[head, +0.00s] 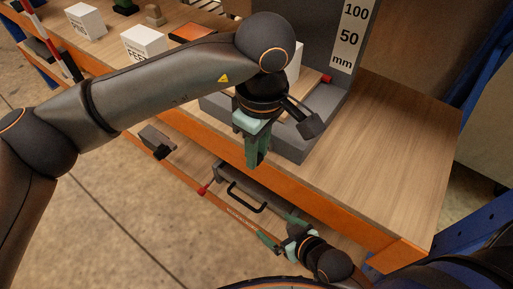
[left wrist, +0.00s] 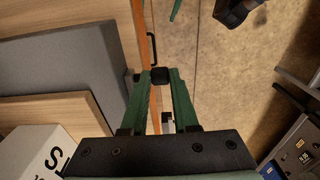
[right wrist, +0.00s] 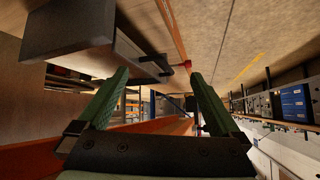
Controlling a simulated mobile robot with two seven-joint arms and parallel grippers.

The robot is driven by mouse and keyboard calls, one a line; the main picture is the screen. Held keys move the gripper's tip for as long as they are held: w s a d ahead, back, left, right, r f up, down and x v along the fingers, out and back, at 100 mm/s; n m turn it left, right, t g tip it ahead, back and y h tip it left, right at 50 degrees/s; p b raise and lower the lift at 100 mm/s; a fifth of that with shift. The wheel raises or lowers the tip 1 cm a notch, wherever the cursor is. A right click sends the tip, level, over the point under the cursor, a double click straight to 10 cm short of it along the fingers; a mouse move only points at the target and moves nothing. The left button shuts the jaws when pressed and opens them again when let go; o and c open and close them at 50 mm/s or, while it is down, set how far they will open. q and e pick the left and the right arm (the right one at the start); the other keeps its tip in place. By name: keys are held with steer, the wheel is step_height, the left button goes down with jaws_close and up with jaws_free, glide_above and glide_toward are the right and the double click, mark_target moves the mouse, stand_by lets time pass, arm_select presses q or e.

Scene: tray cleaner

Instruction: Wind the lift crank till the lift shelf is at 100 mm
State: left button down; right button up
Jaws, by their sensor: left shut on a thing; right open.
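My left gripper (head: 255,162) points down in front of the grey lift base (head: 292,150). In the left wrist view its fingers are shut on a small black crank knob (left wrist: 160,75). The rest of the lift crank is mostly hidden by the gripper. The wooden lift shelf (left wrist: 45,118) carries a white box (left wrist: 35,155). The white scale (head: 352,38) reads 50 and 100 above "mm". A red pointer (head: 327,78) sits low, below the 50 mark and near the "mm" lettering. My right gripper (head: 277,230) is open and empty, low in front of the bench.
The bench top (head: 385,150) is clear to the right of the lift. White boxes (head: 87,22) stand at the upper left.

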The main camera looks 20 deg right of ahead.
arm_select(q)
steer(key=shift+f+t+y+b, duration=0.3)
steer(key=shift+f+t+b, duration=0.1)
steer(key=shift+f+b, duration=0.05)
steer(key=shift+s+d+f+t+y+b, duration=0.1)
steer(key=shift+f+t+y+b, duration=0.15)
steer(key=shift+t+b, duration=0.2)
steer(key=shift+r, duration=0.1)
steer(key=c, duration=1)
jaws_free()
steer(key=shift+c, duration=0.2)
steer(key=shift+o, duration=0.5)
arm_select(e)
steer(key=shift+s+d+f, duration=0.1)
steer(key=shift+d+f, duration=0.1)
steer(key=shift+f, duration=0.3)
steer(key=shift+s+d+f, duration=0.1)
steer(key=shift+d+f, duration=0.05)
steer(key=shift+f, duration=0.3)
arm_select(q)
steer(key=p+v, duration=0.1)
steer(key=v, duration=1.1)
steer(key=shift+s+d+r+p, duration=0.15)
steer(key=shift+r+p, duration=0.05)
steer(key=shift+p, duration=0.1)
arm_select(e)
steer(key=shift+a+r, duration=0.3)
steer(key=shift+r, duration=0.3)
